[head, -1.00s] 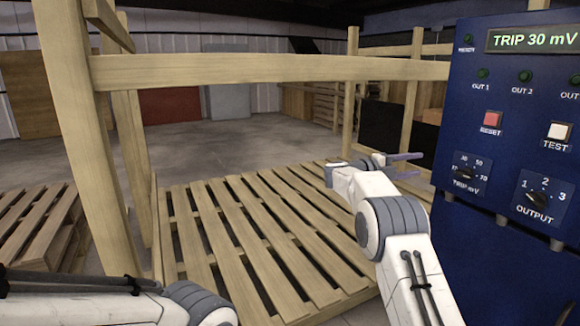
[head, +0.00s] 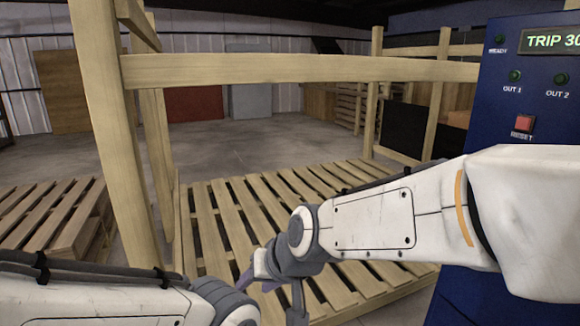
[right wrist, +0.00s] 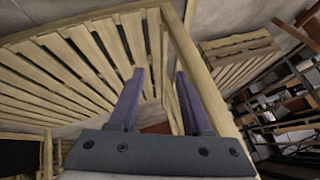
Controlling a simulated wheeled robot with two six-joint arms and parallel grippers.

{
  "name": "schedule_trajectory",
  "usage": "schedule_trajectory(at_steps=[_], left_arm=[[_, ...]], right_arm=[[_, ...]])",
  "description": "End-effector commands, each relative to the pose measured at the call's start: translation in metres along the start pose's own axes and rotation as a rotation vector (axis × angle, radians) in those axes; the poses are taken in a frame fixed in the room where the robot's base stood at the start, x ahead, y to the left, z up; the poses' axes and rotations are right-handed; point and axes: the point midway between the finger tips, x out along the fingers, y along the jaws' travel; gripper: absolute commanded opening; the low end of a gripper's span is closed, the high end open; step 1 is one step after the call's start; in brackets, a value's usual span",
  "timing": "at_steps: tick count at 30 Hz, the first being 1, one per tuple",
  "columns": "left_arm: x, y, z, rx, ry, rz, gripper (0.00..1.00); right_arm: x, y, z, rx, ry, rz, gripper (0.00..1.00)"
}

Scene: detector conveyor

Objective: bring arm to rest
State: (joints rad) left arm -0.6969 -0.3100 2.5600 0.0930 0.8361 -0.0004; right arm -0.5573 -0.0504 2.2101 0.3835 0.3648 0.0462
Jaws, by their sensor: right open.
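My right arm reaches across the head view from the right, in front of the blue control panel (head: 510,110), and folds down toward the left. My right gripper (head: 258,282) is low in the middle, in front of the wooden slats and partly hidden by its own wrist. In the right wrist view the two purple fingers of the right gripper (right wrist: 157,85) stand apart with nothing between them. My left arm lies along the bottom left of the head view; its gripper is out of sight.
A slatted wooden pallet base (head: 215,235) with upright posts (head: 105,130) and a crossbeam (head: 300,70) stands ahead. Another pallet (head: 50,215) is at the left. The red RESET button (head: 523,123) and display (head: 555,42) show. Bare floor (head: 250,145) lies behind.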

Motion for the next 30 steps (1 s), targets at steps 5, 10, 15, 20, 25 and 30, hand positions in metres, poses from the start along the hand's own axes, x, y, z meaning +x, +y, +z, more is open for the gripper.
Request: schedule_trajectory(at_steps=[5,10,15,20,25,30], left_arm=[[0.0,0.0,0.0,0.0,0.0,0.0,0.5],[0.0,0.0,0.0,0.0,0.0,0.0,0.5],[-0.023,0.002,-0.001,0.0,-0.001,0.0,0.5],[-0.059,0.004,-0.003,0.0,0.001,0.0,0.5],[-0.107,0.008,-0.006,0.0,0.0,0.0,0.5],[-0.166,0.012,-0.009,0.0,0.0,0.0,0.5]], right_arm=[[-0.026,0.019,0.108,-0.196,-0.272,0.053,0.49],[-0.054,0.047,0.179,-0.335,-0.468,0.112,0.49],[-0.091,0.061,0.204,-0.415,-0.583,0.155,0.49],[-0.119,0.049,0.185,-0.411,-0.581,0.154,0.49],[-0.157,0.032,0.16,-0.409,-0.579,0.154,0.49],[-0.203,0.012,0.13,-0.408,-0.579,0.153,0.49]])
